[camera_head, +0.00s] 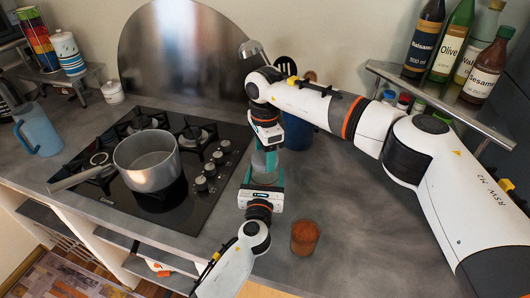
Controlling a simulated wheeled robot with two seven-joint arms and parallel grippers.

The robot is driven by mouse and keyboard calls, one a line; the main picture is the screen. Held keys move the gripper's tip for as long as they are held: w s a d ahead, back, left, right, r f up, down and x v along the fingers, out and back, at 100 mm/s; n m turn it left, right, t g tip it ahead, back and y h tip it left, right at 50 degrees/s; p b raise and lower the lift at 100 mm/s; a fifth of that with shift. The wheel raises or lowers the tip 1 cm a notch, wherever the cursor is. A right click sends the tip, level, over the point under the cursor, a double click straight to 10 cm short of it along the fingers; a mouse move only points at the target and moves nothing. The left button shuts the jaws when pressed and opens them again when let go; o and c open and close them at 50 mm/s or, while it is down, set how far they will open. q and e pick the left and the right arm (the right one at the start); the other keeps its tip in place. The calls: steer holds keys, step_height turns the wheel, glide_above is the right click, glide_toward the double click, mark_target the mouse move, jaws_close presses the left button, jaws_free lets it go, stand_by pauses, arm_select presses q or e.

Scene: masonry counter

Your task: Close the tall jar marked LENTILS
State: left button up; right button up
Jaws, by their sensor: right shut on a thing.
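A clear jar (264,161) stands on the counter between my two grippers. Its label cannot be read, and much of it is hidden by the grippers. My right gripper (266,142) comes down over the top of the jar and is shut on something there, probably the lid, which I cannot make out. My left gripper (263,176) reaches up from the bottom of the picture. Its teal fingers are apart, one on each side of the lower jar; I cannot tell whether they touch it.
A glass of red-brown contents (304,238) stands right of my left wrist. A pot (147,160) is on the black hob (207,207) to the left. A blue utensil holder (297,132) stands behind the jar. A bottle shelf (440,99) is at right. The right counter is clear.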

steer(key=m, duration=0.4)
steer(key=shift+m, duration=0.3)
steer(key=m, duration=0.6)
steer(key=shift+m, duration=0.3)
steer(key=m, duration=1.1)
steer(key=o, duration=1.2)
step_height(320, 180, up, 12)
